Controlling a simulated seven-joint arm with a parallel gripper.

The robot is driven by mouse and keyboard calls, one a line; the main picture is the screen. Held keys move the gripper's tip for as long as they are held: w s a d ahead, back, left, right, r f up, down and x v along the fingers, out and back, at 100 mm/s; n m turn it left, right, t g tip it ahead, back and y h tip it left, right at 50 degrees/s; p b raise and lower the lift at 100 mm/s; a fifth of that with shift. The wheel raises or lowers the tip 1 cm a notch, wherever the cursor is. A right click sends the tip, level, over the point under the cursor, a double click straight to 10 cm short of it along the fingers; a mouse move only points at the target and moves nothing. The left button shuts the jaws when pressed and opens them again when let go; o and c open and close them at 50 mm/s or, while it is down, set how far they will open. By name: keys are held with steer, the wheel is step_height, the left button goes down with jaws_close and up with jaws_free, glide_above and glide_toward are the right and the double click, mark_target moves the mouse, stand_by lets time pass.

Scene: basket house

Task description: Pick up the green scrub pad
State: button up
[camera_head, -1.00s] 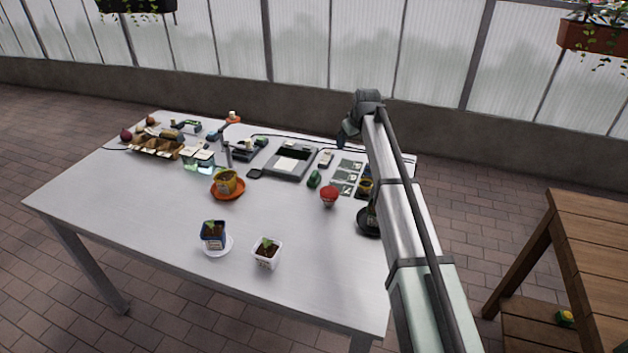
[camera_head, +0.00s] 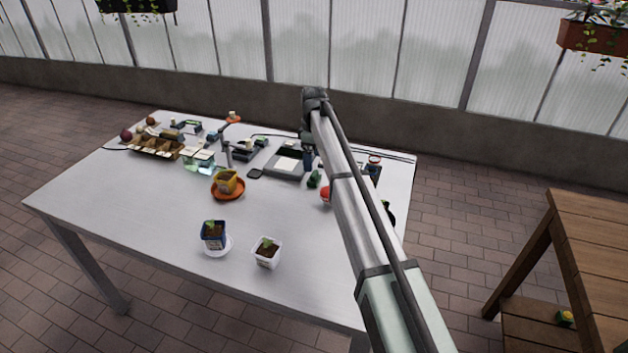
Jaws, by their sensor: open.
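A small dark green object (camera_head: 314,179) lies on the grey table (camera_head: 150,205), right of centre and beside my arm. It is the green thing nearest my gripper, but it is too small to tell for sure that it is the scrub pad. My gripper (camera_head: 308,162) hangs down from the far end of my arm, over the right side of the flat grey device, just behind and left of the green object. It is open, and I see nothing held in it. My arm covers part of the table's right side.
A yellow pot (camera_head: 227,182) on an orange saucer, a blue seedling pot (camera_head: 214,234) and a white one (camera_head: 266,252) stand in front. A red-topped item (camera_head: 325,194) is partly behind my arm. The flat grey device (camera_head: 283,166) and an egg carton (camera_head: 155,149) stand behind.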

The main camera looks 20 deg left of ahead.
mark_target(314, 173)
steer(key=shift+w+f, duration=0.15)
steer(key=shift+f, duration=2)
steer(key=shift+w+f, duration=0.1)
steer(key=shift+f, duration=2.05)
steer(key=shift+c, duration=0.3)
steer(key=c, duration=1.1)
